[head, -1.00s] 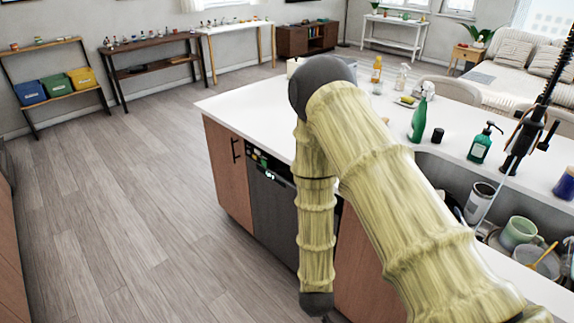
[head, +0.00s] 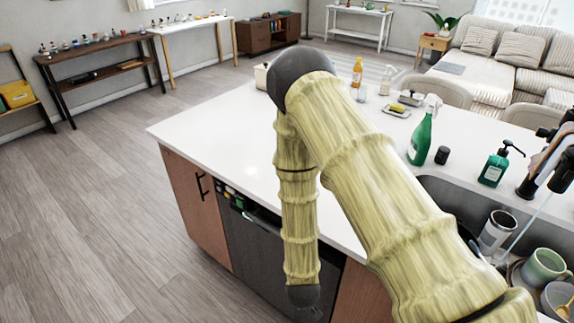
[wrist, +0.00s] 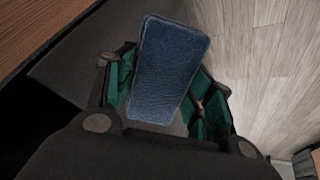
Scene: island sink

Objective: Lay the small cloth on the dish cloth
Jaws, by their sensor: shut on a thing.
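In the wrist view the small cloth (wrist: 168,60) is a dark blue, textured, flat rounded rectangle. My gripper (wrist: 160,98), with green fingers, is shut on it. The fingers are on either side of its lower part, and its upper end sticks out beyond them. Dark panel and wood floor show behind it. In the head view my arm hangs in front of the island, and the gripper and small cloth cannot be made out there. I cannot pick out the dish cloth in either current view; my arm hides part of the counter.
The white island counter (head: 213,130) has clear room on its left. A green spray bottle (head: 422,135), a dark cup (head: 442,155) and a soap pump (head: 495,165) stand near the sink (head: 450,190), which holds mugs (head: 543,266). A dishwasher (head: 262,250) is below the counter.

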